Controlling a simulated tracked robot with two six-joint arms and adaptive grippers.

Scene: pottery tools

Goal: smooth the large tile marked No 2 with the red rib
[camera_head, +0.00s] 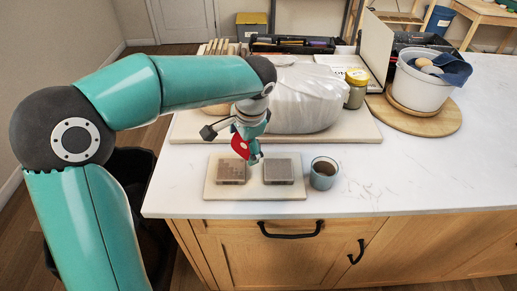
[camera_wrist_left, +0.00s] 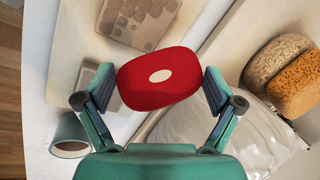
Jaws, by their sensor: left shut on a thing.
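My left gripper (camera_head: 248,152) is shut on the red rib (camera_head: 239,146), a rounded red piece. In the left wrist view the rib (camera_wrist_left: 140,84) shows a pale oval in its middle and sits between the two finger pads. Two square grey-brown tiles lie side by side on a pale board (camera_head: 254,191): a left tile (camera_head: 231,173) and a right tile (camera_head: 278,171). The rib is just above the far side of the left tile; I cannot tell any contact. The left tile (camera_wrist_left: 140,18) shows blotchy patches in the wrist view. No number is readable. My right gripper is out of view.
A grey-blue cup (camera_head: 323,175) stands close right of the board. Behind are a plastic-wrapped clay block (camera_head: 305,98), a jar (camera_head: 356,90) and a white bucket (camera_head: 420,88) on a round wooden board. The countertop at right (camera_head: 430,170) is clear.

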